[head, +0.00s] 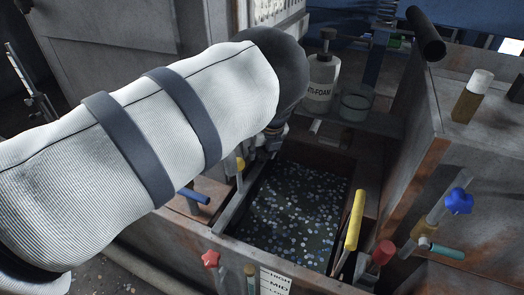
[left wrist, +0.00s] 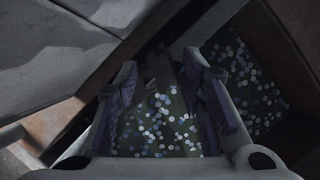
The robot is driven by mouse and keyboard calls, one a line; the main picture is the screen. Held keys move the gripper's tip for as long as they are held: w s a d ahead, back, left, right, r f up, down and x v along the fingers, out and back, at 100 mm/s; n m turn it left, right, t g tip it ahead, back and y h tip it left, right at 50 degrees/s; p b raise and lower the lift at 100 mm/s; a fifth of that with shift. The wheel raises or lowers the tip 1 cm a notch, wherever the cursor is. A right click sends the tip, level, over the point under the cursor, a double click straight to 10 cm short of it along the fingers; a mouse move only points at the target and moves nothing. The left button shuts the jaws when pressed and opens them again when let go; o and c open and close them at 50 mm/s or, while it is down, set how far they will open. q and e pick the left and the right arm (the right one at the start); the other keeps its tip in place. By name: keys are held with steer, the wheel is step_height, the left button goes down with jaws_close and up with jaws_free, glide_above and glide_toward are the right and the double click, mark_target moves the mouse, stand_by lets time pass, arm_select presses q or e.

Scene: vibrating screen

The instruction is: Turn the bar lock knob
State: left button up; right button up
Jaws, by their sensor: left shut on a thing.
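My left arm crosses the head view from the left, and its gripper (head: 268,145) reaches down at the back left edge of the pellet-filled bin (head: 345,160). In the left wrist view the two ridged fingers (left wrist: 160,65) stand apart. They are shut on a dark thing near their tips that is hard to make out, with pellets showing behind it. I cannot tell whether it is the bar lock knob. A small yellow knob (head: 240,164) is just left of the gripper. My right gripper is not in view.
A red star knob (head: 211,259) is at the front left, a blue one (head: 459,201) at right. A yellow bar (head: 354,220) and a red cap (head: 383,252) stand at the bin's right. An anti-foam bottle (head: 321,82) and a glass beaker (head: 357,103) stand behind.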

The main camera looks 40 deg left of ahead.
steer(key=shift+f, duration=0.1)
arm_select(q)
steer(key=shift+w+f+n+g+b, duration=0.15)
steer(key=shift+n+g+b, duration=0.45)
steer(key=shift+n, duration=0.6)
steer(key=n+b, duration=0.2)
steer(key=shift+d+f+n+g+y, duration=0.1)
steer(key=shift+f+n+g+y, duration=0.05)
steer(key=shift+n+g+y, duration=0.2)
steer(key=n+g+b, duration=0.1)
steer(key=n+b, duration=0.1)
steer(key=b, duration=0.1)
steer(key=shift+w+n, duration=0.1)
steer(key=shift+n, duration=0.15)
steer(key=shift+n+g+b, duration=0.35)
steer(key=shift+n+b, duration=0.25)
steer(key=shift+n, duration=0.1)
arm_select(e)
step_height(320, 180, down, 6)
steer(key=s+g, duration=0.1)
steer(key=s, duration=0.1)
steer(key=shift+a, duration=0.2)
arm_select(q)
steer(key=shift+r, duration=0.25)
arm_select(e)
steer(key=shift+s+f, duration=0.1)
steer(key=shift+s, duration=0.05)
arm_select(q)
steer(key=o, duration=1.1)
steer(key=shift+o, duration=0.2)
